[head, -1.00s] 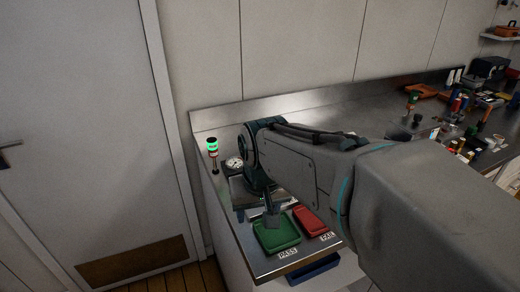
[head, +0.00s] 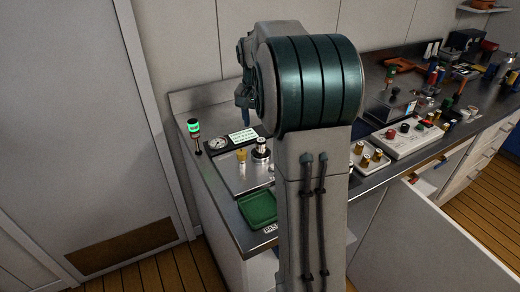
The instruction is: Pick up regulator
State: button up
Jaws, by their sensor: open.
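No part is clearly recognisable as the regulator. Candidates on the steel panel (head: 228,178) at the bench's left end are a small upright brass-coloured fitting (head: 241,156) and a silver cylinder with a dark top (head: 261,149). My gripper (head: 243,97) is partly hidden behind my arm. Its fingers show as a dark blue tip pointing down, raised above the panel and apart from these parts. It is open, and I see nothing held in it.
A round gauge (head: 218,143) and a green-lit lamp post (head: 194,130) stand at the back left. A green tray (head: 258,208) lies at the front. My arm hides the bench to its right. Further right are a white fitting board (head: 402,139) and an open drawer (head: 437,176).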

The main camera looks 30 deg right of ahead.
aim_at(261, 140)
jog(key=f, duration=0.3)
jog(key=shift+w+d+f, duration=0.15)
jog(key=shift+w+f, duration=0.05)
jog(key=shift+f, duration=0.15)
jog(key=shift+d+f+p, duration=0.15)
jog(key=shift+f+p, duration=0.05)
jog(key=shift+f, duration=1.2)
jog(key=shift+d+f+p, duration=0.15)
jog(key=shift+f+p, duration=0.05)
jog(key=shift+f, duration=1.15)
jog(key=shift+s, duration=0.1)
jog(key=shift+c, duration=0.3)
grip_shut()
jog(key=shift+r, duration=0.15)
